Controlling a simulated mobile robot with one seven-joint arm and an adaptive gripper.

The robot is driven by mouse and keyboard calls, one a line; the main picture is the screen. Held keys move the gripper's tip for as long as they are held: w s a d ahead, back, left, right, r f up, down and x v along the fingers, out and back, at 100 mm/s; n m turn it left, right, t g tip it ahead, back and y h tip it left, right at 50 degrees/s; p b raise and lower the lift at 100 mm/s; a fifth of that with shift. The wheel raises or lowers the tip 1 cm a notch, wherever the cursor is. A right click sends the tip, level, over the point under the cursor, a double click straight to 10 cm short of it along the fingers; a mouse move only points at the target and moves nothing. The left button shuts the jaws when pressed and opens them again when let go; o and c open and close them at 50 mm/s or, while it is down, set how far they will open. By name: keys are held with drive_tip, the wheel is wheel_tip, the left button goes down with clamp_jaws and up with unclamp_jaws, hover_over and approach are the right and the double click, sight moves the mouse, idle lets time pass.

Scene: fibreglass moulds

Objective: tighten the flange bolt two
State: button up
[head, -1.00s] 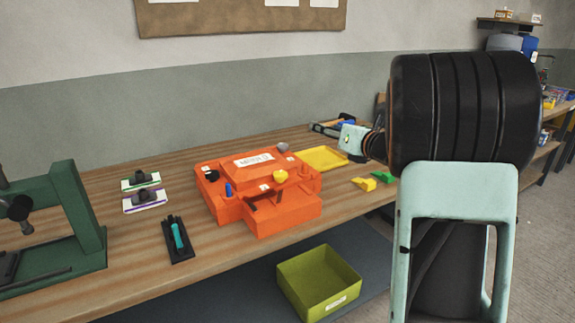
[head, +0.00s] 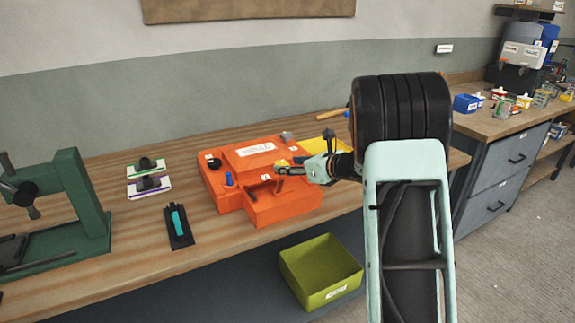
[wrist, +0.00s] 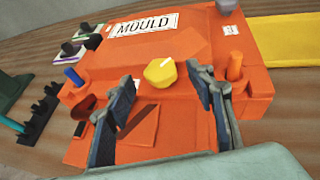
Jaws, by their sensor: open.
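The orange mould (head: 285,208) with a "MOULD" label sits on the wooden bench; it also fills the wrist view (wrist: 190,50). A yellow faceted knob (wrist: 160,73) stands on its top. A blue peg (wrist: 73,76), a darker orange peg (wrist: 235,66) and a grey knob (wrist: 226,5) also stand on it. I cannot tell which one is flange bolt two. My gripper (head: 283,167) is over the mould's right part. In the wrist view its open fingers (wrist: 160,82) spread to either side of the yellow knob, with nothing held. In the head view the gripper partly hides the knob.
A green press frame (head: 82,200) stands at the left. A dark tray with a teal tool (head: 178,222) and clamps on white plates (head: 150,185) lie left of the mould. A yellow tray (head: 325,144) is behind my gripper. A green bin (head: 320,272) sits below the bench edge.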

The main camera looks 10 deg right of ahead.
drive_tip(key=shift+x, duration=0.8)
drive_tip(key=shift+c, duration=0.7)
drive_tip(key=c, duration=1)
drive_tip(key=shift+a+f+b, duration=0.1)
drive_tip(key=shift+f+b, duration=0.05)
drive_tip(key=shift+b, duration=0.55)
